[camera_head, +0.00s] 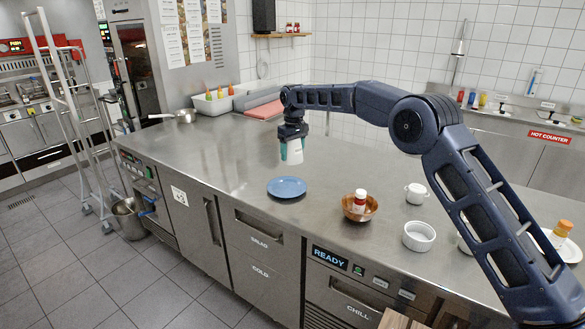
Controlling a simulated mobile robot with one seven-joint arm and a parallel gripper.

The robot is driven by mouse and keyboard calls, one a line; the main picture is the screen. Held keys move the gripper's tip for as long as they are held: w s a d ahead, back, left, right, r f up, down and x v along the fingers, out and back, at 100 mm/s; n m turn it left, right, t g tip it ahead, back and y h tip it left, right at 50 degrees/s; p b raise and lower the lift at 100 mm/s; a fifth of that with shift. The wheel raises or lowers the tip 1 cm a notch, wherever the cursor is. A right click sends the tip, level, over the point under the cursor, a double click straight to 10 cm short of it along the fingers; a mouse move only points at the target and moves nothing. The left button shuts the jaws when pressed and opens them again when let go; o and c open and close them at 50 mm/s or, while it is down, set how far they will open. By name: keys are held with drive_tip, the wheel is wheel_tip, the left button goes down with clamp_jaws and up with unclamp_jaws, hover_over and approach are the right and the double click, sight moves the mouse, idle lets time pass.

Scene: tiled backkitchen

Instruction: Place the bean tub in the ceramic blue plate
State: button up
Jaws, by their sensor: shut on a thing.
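The bean tub (291,151) is a white and teal tub. My gripper (291,137) is shut on it from above and holds it upright over the steel counter. The ceramic blue plate (287,187) lies flat and empty on the counter, near its front edge. In the picture the tub is just above the plate, with a gap between them. The fingertips are small and partly merge with the tub.
A pan (184,116) and a white bin (222,103) stand at the back left. The counter left of the plate is clear.

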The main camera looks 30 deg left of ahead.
drive_tip(key=shift+s+r+t+y, duration=0.55)
drive_tip(key=shift+r+y, duration=0.75)
drive_tip(key=shift+r, duration=2.4)
drive_tip(key=shift+n, duration=0.3)
drive_tip(key=d+x, duration=0.1)
drive_tip(key=x, duration=0.5)
drive_tip(key=d+x, duration=0.1)
drive_tip(key=x, duration=0.6)
drive_tip(key=s+d+f+x, duration=0.1)
drive_tip(key=x, duration=0.5)
drive_tip(key=shift+s+d+f, duration=0.1)
drive_tip(key=shift+d+f, duration=0.05)
drive_tip(key=shift+d, duration=0.05)
drive_tip(key=shift+f, duration=0.6)
drive_tip(key=o, duration=1.4)
drive_tip(key=shift+c, duration=0.2)
drive_tip(key=v, duration=1.3)
drive_tip(key=shift+a+r, duration=0.1)
